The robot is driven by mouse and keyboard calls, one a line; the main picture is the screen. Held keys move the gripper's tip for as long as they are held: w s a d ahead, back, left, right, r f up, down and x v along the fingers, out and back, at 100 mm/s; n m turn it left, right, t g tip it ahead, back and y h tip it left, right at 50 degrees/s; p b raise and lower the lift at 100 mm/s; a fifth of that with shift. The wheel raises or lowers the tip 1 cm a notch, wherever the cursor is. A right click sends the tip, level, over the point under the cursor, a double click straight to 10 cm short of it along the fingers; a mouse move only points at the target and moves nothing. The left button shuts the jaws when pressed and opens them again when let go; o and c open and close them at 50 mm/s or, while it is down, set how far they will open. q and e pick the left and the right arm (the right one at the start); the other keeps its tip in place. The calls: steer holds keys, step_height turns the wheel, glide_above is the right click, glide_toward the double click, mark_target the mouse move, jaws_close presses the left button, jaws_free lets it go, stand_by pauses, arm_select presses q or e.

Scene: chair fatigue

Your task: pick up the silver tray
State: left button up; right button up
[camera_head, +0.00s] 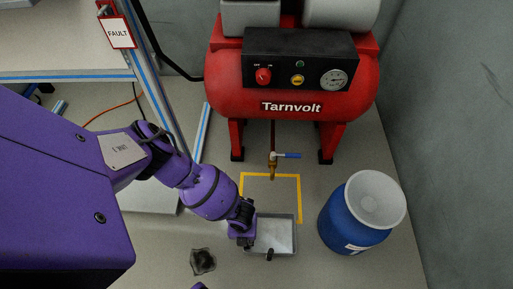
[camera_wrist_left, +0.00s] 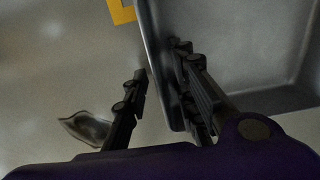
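The silver tray (camera_head: 282,220) is a shallow grey metal tray on the floor below the compressor's drain valve. My left gripper (camera_head: 247,241) is at its left rim and hides part of that side. In the left wrist view, the tray's side wall (camera_wrist_left: 157,60) stands between the fingers of my left gripper (camera_wrist_left: 160,62). One finger is outside the wall and the other is inside the tray. The fingers are apart, with gaps visible beside the wall. A small dark piece overlaps the tray's front edge; I cannot tell what it is.
A red compressor (camera_head: 290,90) stands behind, its brass drain valve (camera_head: 273,165) hanging above yellow floor tape (camera_head: 300,195). A blue barrel (camera_head: 345,222) is right of the tray. A crumpled dark rag (camera_head: 202,261) lies on the floor to the left.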

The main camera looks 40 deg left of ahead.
arm_select(q)
steer(key=shift+w+r, duration=0.1)
steer(key=c, duration=0.6)
jaws_close()
arm_select(e)
steer(key=shift+s, duration=0.35)
